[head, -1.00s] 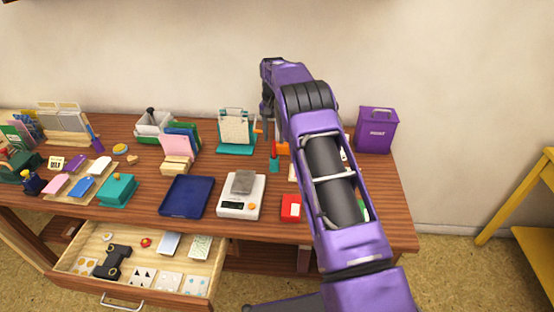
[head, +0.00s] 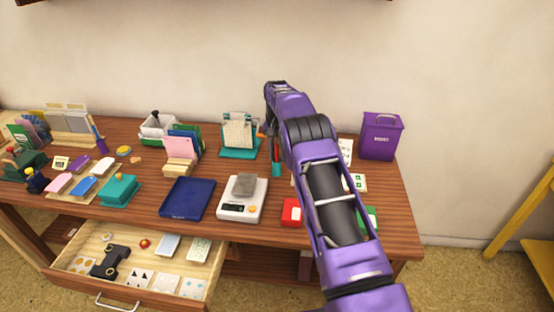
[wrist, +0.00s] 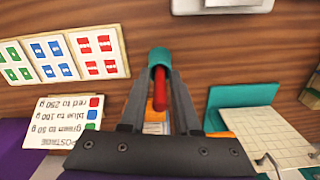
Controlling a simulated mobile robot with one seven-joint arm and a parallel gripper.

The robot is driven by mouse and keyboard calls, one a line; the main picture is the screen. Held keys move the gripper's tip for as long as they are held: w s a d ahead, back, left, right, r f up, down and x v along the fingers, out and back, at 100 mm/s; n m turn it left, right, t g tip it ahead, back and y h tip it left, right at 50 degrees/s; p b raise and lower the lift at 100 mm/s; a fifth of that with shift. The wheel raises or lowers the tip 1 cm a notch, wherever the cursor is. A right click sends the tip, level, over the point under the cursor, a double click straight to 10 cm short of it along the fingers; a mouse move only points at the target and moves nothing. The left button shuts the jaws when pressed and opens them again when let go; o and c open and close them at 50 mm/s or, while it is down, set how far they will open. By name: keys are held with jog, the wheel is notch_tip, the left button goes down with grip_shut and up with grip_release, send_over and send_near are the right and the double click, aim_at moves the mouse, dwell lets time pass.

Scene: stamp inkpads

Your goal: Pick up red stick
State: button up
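The red stick (wrist: 160,92) stands in a small teal cup (wrist: 160,60) in the wrist view. My gripper (wrist: 160,76) has its two dark fingers on either side of the stick, with gaps visible between them and it. The fingertips are close to the cup's rim; I cannot tell if they touch it. In the head view the teal cup (head: 276,170) stands on the table just left of my purple arm, with a bit of red above it. My arm hides much of the gripper there.
A teal stand with a paper pad (head: 238,132) is close on the left. Stamp sheets (wrist: 62,57) and a postage card (wrist: 62,122) lie near the cup. A scale (head: 242,199) stands in front. A purple bin (head: 380,137) is at the back right. A drawer (head: 140,265) is open below.

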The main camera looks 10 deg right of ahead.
grip_shut()
notch_tip(320, 180, up, 10)
jog(key=shift+r+p, duration=0.1)
jog(key=shift+p, duration=0.5)
jog(key=shift+c, duration=1.5)
grip_release()
grip_shut()
